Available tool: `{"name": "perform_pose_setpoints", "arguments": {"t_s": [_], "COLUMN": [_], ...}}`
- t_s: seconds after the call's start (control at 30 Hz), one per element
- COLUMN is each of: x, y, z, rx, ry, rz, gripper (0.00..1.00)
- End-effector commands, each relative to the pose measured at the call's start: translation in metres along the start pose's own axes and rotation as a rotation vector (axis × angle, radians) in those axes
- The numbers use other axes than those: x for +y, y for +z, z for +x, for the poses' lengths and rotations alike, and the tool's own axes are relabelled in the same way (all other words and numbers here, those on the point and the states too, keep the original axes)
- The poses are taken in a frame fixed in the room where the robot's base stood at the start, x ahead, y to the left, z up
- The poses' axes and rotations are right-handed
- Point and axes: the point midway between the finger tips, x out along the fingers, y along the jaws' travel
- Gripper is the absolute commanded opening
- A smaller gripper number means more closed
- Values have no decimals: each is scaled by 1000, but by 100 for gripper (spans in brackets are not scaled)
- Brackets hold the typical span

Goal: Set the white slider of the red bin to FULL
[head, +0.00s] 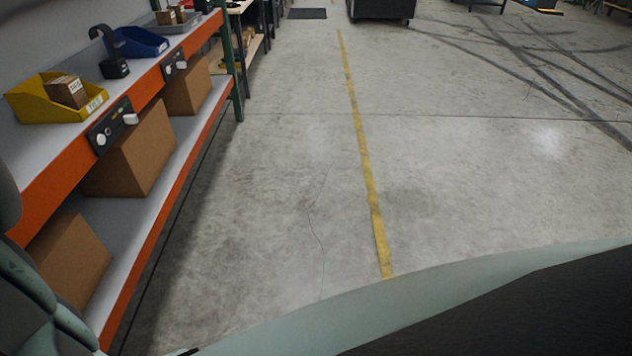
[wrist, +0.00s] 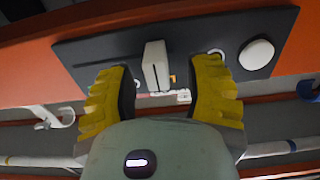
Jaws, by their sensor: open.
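In the wrist view, a dark panel (wrist: 100,50) on an orange beam carries a white upright slider block (wrist: 156,66) and a white round knob (wrist: 257,54) at its right end. My gripper (wrist: 163,76) has yellow ribbed fingers standing apart, one on each side of the slider, with a visible gap to each side. Whether the fingertips reach as deep as the slider is unclear. Pale markings behind the slider are partly hidden and unreadable. No red bin shows in either view. My gripper is outside the head view.
In the head view, a yellow bin (head: 33,108) with a carton and a blue bin (head: 136,47) stand on the orange-edged shelf. Two dark panels (head: 97,131) (head: 168,73) sit on its beam. Cardboard boxes (head: 145,150) fill the lower shelf. Open floor lies right, with a yellow line (head: 364,170).

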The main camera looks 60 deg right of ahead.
Motion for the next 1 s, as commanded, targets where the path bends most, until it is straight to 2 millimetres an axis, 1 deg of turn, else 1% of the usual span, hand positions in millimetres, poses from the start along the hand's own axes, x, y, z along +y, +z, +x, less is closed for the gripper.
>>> {"name": "perform_pose_setpoints", "arguments": {"t_s": [0.03, 0.07, 0.47, 0.83, 0.93, 1.0], "x": [1, 1, 1, 2, 6, 14], "y": [0, 0, 0, 0, 0, -1], "z": [0, 0, 0, 0, 1, 2], "rx": [0, 0, 1, 0, -1, 0], "ry": [3, 3, 3, 2, 0, -1], "rz": [0, 0, 0, 0, 0, 0], "gripper": [45, 42, 1, 0, 0, 0]}}
